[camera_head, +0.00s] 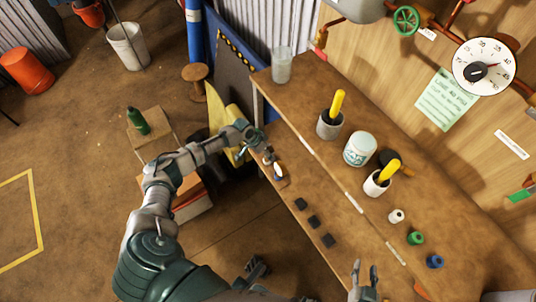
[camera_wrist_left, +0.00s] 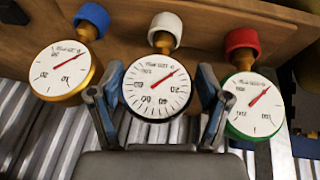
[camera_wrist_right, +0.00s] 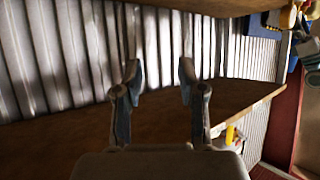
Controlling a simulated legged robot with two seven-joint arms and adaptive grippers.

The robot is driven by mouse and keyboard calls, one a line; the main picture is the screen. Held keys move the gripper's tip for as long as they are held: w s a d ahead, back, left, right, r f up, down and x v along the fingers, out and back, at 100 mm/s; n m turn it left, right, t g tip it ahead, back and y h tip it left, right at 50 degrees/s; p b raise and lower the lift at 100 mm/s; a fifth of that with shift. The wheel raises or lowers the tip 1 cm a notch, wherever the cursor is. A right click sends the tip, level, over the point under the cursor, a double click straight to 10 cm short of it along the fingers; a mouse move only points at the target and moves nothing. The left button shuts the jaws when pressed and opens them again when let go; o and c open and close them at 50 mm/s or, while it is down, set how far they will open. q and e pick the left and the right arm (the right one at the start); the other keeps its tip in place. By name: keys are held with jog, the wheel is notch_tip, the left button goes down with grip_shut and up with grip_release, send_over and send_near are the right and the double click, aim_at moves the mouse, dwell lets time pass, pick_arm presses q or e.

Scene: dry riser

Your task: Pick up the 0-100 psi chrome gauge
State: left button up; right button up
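In the left wrist view three round white-faced gauges sit in a row at a wooden edge. The middle one (camera_wrist_left: 157,88) has a silver-dark rim, a white cap and a scale with 20, 60 and 80 legible; it looks like the chrome gauge. My left gripper (camera_wrist_left: 160,92) is open, with a finger on each side of it; I cannot tell whether they touch. In the head view my left gripper (camera_head: 262,150) is at the bench's left end. My right gripper (camera_wrist_right: 160,85) is open and empty, and it also shows in the head view (camera_head: 364,272).
A yellow-rimmed gauge (camera_wrist_left: 62,70) is left of the middle gauge, and a green-rimmed one (camera_wrist_left: 254,106) is close on the right. The bench (camera_head: 335,185) carries cups, a jar (camera_head: 360,149), dark square pads (camera_head: 313,221) and small bottles. A large dial (camera_head: 484,66) is on the wall.

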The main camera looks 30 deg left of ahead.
pick_arm(q)
jog(key=shift+d+r, duration=0.2)
jog(key=shift+d, duration=0.25)
jog(key=shift+c, duration=1.2)
jog(key=c, duration=0.7)
jog(key=shift+a, duration=0.3)
jog(key=shift+c, duration=0.2)
jog(key=shift+r, duration=0.1)
pick_arm(e)
jog(key=shift+d, duration=0.2)
